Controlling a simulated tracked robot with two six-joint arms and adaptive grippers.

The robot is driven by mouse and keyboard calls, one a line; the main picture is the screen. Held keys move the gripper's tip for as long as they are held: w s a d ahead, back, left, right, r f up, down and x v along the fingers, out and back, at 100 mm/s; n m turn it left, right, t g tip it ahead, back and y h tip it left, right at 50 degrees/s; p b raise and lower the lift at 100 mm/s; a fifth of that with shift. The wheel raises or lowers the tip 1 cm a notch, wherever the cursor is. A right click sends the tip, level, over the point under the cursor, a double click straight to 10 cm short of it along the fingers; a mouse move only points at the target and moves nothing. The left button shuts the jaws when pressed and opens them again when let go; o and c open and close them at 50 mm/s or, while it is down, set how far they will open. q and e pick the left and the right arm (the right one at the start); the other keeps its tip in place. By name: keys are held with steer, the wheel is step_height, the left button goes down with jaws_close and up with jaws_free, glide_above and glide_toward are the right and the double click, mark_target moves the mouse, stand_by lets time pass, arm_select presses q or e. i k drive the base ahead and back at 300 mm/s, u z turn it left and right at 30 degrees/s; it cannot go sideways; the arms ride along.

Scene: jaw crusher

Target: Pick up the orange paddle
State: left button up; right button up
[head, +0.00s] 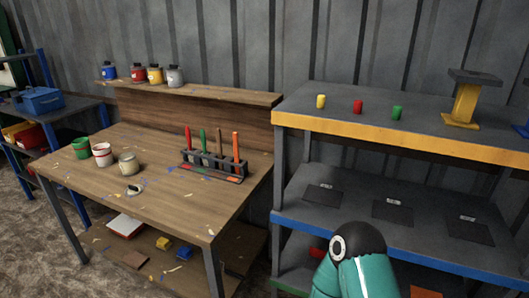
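The orange paddle (236,147) stands upright at the right end of a dark rack (212,168) on the wooden workbench (150,190). Its lower part is hidden in the rack. A brown paddle (219,140), a green paddle (203,139) and a red paddle (188,138) stand in the same rack to its left. Neither of my grippers is in view. Only a teal and black link of one of my arms shows at the bottom right of centre, apart from the rack.
Several jars line the raised back shelf (200,91). A shelf unit (400,135) with small coloured cylinders stands to the right. The bench front is mostly clear.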

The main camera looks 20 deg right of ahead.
mark_target(236, 139)
steer(key=z, duration=0.1)
steer(key=i, duration=1)
steer(key=u, duration=0.1)
